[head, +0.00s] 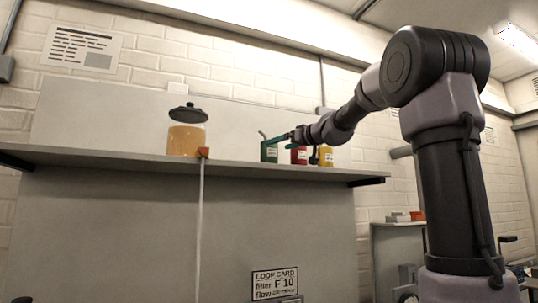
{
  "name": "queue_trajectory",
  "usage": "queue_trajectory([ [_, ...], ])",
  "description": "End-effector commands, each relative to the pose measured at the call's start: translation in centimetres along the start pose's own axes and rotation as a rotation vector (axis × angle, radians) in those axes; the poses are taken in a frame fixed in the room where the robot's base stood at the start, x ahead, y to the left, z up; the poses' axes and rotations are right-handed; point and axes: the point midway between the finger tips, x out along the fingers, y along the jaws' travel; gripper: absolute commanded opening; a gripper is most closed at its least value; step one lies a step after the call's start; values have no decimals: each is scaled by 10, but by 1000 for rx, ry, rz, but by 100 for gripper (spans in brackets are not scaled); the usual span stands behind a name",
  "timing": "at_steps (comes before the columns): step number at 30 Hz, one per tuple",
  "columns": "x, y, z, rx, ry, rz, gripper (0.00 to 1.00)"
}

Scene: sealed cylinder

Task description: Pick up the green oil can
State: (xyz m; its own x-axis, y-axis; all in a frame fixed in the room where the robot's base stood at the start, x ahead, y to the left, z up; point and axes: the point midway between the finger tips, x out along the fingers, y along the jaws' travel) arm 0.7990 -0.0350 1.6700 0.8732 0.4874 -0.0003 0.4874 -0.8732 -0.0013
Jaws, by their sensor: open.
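The green oil can (269,152) stands upright on the grey shelf (110,156), right of the jar, with a thin spout rising at its upper left. Behind and below the gripper stand a red can (299,156) and a yellow can (326,158), both partly hidden by my arm.
The shelf is clear left of the jar and between the orange block and green can.

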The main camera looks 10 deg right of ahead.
Motion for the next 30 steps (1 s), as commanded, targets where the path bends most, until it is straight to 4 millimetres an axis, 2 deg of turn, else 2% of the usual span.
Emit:
queue_trajectory([
  [6, 37, 0, 1, -3, 0, -2, 100],
  [14, 58, 0, 2, -1, 1, -1, 100],
  [21, 93, 0, 6, -2, 1, -3, 100],
  [24, 100, 0, 6, -2, 1, -2, 100],
  [30, 102, 0, 5, -1, 1, -1, 100],
])
